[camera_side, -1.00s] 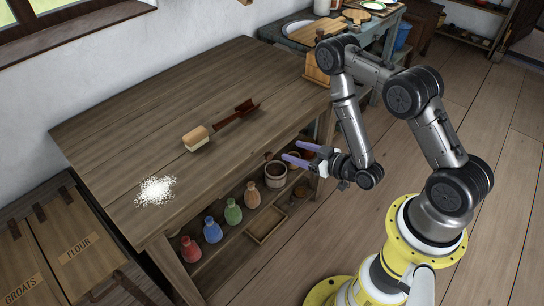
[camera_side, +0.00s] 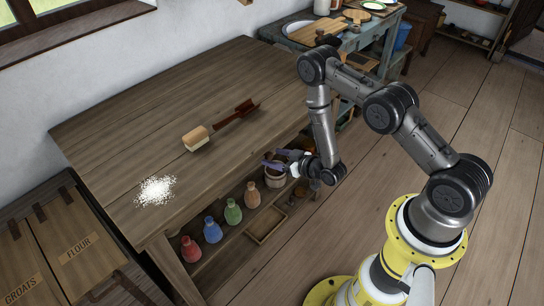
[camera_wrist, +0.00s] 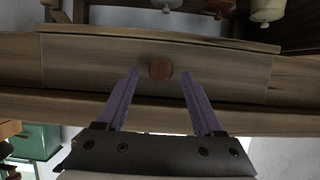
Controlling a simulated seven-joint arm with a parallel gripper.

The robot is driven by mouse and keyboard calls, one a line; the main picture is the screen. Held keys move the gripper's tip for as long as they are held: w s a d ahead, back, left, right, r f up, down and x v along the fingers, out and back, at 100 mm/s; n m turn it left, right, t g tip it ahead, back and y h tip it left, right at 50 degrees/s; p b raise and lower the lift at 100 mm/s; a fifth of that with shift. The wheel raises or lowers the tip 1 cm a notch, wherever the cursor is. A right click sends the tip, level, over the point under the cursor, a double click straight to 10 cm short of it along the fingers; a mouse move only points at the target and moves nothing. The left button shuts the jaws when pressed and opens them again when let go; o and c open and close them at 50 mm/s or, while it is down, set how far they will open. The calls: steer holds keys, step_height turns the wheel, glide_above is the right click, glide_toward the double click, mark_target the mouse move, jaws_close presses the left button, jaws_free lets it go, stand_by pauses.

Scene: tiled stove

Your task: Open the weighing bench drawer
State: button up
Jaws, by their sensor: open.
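The weighing bench (camera_side: 130,110) is the dark wooden table in the side view. In the wrist view, the drawer front (camera_wrist: 90,70) is a wide wooden panel with a round reddish-brown knob (camera_wrist: 160,69) at its middle. In the side view, my arm and the viewing angle hide the drawer front and knob. My gripper (camera_wrist: 160,73) is open, its two purple fingers on either side of the knob in the picture. I cannot tell whether the fingertips reach past the knob; none visibly touches it. In the side view, my gripper (camera_side: 272,160) is at the bench's front edge, toward its right end.
A brush (camera_side: 197,138) with a long dark handle and a heap of white powder (camera_side: 155,190) lie on the benchtop. Below are several coloured bottles (camera_side: 233,212), a crock (camera_side: 275,179) and a shallow tray (camera_side: 268,224). The floor (camera_side: 375,180) in front is clear.

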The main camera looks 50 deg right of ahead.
steer(key=shift+x, duration=0.9)
jaws_close()
stand_by(0.9)
